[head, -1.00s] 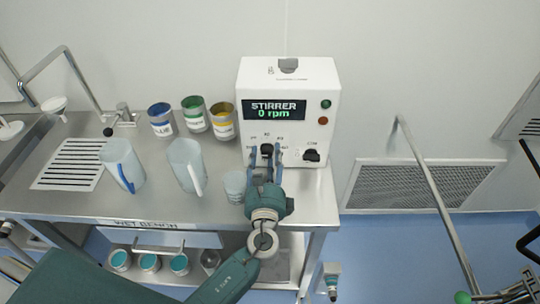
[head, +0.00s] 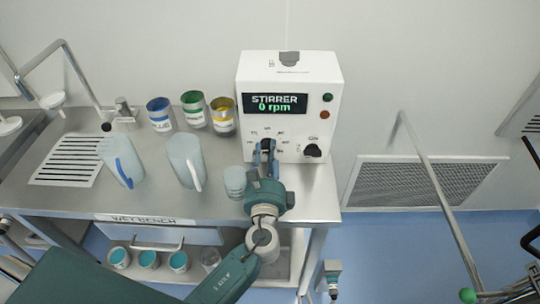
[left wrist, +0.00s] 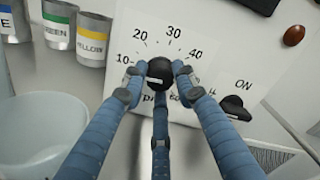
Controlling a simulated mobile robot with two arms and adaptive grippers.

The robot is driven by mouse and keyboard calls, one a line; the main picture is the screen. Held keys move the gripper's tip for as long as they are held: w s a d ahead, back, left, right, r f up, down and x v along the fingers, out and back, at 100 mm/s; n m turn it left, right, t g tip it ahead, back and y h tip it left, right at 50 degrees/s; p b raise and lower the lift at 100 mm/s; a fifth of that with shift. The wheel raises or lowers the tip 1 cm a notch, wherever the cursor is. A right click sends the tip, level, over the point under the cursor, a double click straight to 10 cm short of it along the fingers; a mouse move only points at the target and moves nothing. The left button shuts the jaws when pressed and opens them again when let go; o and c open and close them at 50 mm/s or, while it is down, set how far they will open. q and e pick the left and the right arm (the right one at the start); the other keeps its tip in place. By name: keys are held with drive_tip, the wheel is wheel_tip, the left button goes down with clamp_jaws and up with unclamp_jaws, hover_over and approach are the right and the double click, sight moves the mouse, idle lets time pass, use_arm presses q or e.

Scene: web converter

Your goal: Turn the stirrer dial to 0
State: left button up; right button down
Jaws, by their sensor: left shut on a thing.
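The white stirrer box (head: 320,92) stands at the right end of the steel bench, and its display (head: 275,104) reads "STIRRER 0 rpm". The black stirrer dial (left wrist: 160,72) shows in the left wrist view below a printed scale with 10, 20, 30 and 40. My left gripper (head: 266,150), with blue fingers, is shut on the dial, one finger on each side and a third below. The fingers hide part of the dial and the lower labels, so its pointer setting is unclear. My right gripper is not in view.
A second black knob (head: 313,150) sits right of the dial. Green (head: 327,97) and red-brown (head: 325,114) buttons are above it. Clear jugs (head: 186,160), a small beaker (head: 235,181) and blue, green and yellow cups (head: 222,113) stand to the left.

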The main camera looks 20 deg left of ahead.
use_arm(q)
drive_tip(key=n+b, duration=0.5)
drive_tip(key=shift+d, duration=0.1)
drive_tip(key=shift+r+n+b, duration=0.15)
drive_tip(key=shift+n+b, duration=0.85)
drive_tip(key=shift+n, duration=0.1)
drive_tip(key=shift+r+n, duration=0.1)
drive_tip(key=shift+n, duration=0.2)
drive_tip(key=shift+w+r+b, duration=0.1)
drive_tip(key=shift+b, duration=0.2)
drive_tip(key=o, duration=1.1)
drive_tip(key=shift+d, duration=0.1)
drive_tip(key=shift+o, duration=0.2)
drive_tip(key=shift+d, duration=0.1)
